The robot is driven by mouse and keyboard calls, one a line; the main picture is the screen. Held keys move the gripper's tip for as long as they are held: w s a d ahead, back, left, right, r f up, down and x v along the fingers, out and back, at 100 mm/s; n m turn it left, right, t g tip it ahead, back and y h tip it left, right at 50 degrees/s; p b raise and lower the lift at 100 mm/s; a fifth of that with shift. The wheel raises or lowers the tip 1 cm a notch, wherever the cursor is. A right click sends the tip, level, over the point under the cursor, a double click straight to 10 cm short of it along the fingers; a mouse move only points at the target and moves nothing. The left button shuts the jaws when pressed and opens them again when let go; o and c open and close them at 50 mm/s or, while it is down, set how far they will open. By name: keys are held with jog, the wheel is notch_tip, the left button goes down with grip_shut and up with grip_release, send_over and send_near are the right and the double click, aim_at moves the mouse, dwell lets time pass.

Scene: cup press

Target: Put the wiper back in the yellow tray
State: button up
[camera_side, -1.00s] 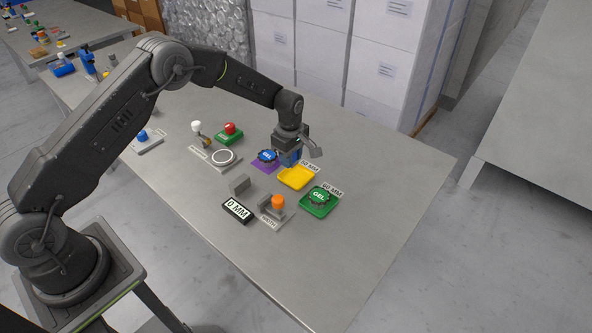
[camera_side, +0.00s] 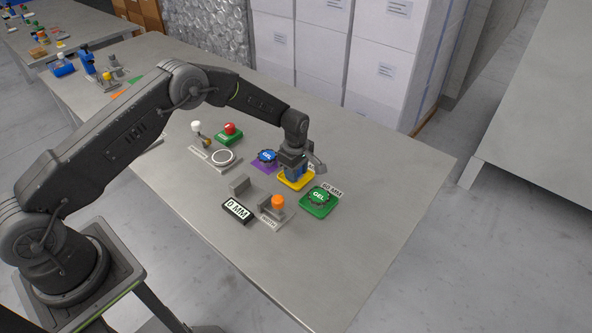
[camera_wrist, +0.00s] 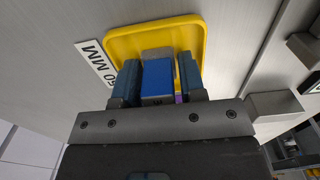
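The wiper (camera_wrist: 158,78) is a blue block with a grey edge, seen between my gripper's two dark blue fingers in the wrist view. My gripper (camera_wrist: 158,84) appears shut on it. The yellow tray (camera_wrist: 192,32) lies just beyond the fingertips in that view. In the side view my gripper (camera_side: 296,173) is right over the yellow tray (camera_side: 283,183) and hides much of it. I cannot tell whether the wiper touches the tray floor.
A green tray (camera_side: 305,209) with a green gel pad stands at the right, close to the yellow tray. A purple tray (camera_side: 258,164) with a blue gel pad is at the left. An orange-topped fixture (camera_side: 278,203) and a display (camera_side: 237,211) sit in front.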

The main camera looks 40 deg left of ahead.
jog(key=o, duration=0.3)
notch_tip(320, 180, up, 12)
jog(key=shift+r, duration=0.2)
dwell(0.4)
jog(key=s+r+m+t, duration=0.1)
jog(key=s+r+m, duration=0.4)
jog(key=s+r, duration=0.45)
jog(key=s+r+m+t, duration=0.2)
jog(key=s+r+m, duration=0.3)
jog(key=r, duration=0.7)
jog(key=shift+s+d+r+m+t, duration=0.15)
jog(key=shift+s+m+t, duration=0.3)
jog(key=shift+s+m, duration=2)
jog(key=shift+s+r+m+t, duration=0.2)
jog(key=shift+s+r+t, duration=0.15)
jog(key=shift+s, duration=4.25)
jog(key=shift+s+d+r+m+t, duration=0.15)
jog(key=shift+s+m+t, duration=0.35)
jog(key=shift+s+m, duration=1.95)
